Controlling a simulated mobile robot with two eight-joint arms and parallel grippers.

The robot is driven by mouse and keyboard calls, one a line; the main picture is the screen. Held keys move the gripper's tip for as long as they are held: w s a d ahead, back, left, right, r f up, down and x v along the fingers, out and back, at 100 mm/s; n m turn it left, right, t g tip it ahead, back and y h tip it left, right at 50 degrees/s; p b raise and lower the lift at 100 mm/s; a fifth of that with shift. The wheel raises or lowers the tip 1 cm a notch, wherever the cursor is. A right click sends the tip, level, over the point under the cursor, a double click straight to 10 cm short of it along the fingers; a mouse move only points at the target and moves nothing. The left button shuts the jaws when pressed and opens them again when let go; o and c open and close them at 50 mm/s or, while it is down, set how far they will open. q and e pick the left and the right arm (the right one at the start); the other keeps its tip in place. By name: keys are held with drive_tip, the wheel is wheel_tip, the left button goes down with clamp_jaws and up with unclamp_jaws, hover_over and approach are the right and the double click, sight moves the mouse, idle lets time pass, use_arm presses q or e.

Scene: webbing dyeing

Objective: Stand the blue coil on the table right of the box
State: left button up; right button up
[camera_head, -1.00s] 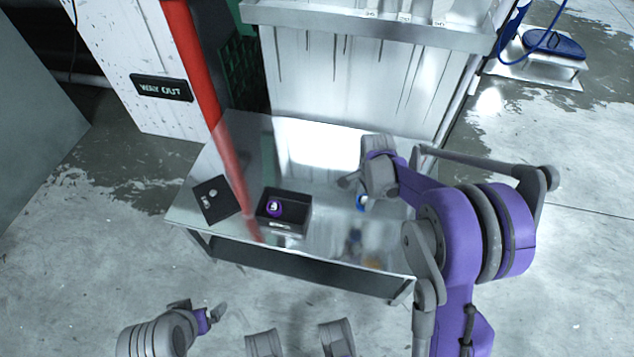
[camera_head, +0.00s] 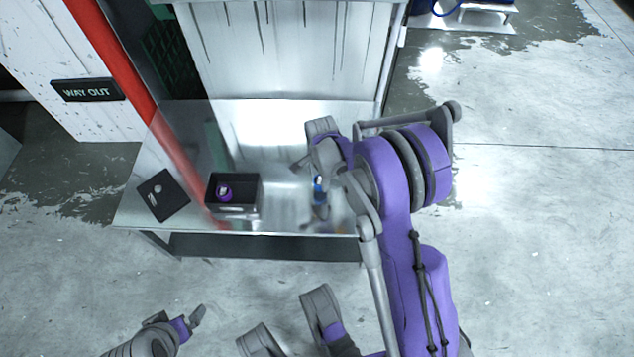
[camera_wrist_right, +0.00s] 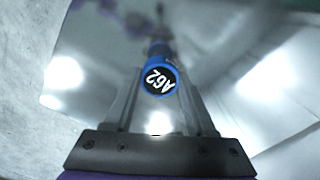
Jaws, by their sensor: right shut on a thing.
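The blue coil (camera_head: 318,184) is right of the black open box (camera_head: 236,209) in the head view, over the shiny table (camera_head: 283,212). My right gripper (camera_head: 311,170) is shut on it. In the right wrist view the coil (camera_wrist_right: 158,78) sits between the fingers (camera_wrist_right: 160,100), its black "A62" face toward the camera. Its reflection shows close by in the tabletop; I cannot tell whether it touches the table. A purple coil (camera_head: 224,192) is inside the box. My left gripper (camera_head: 192,322) is low at the left, away from the table; its jaw opening is unclear.
A dark flat panel with a pale knob (camera_head: 162,195) lies left of the box. A streaked metal tank (camera_head: 290,50) stands behind the table. Bare tabletop lies between box and blue coil.

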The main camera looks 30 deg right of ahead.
sight(320, 180)
drive_tip(key=shift+f+b, duration=0.35)
drive_tip(key=shift+f, duration=1.25)
drive_tip(key=shift+f, duration=0.2)
drive_tip(key=o, duration=1.3)
drive_tip(key=shift+o, duration=0.2)
drive_tip(key=shift+r, duration=0.1)
drive_tip(key=shift+r, duration=0.1)
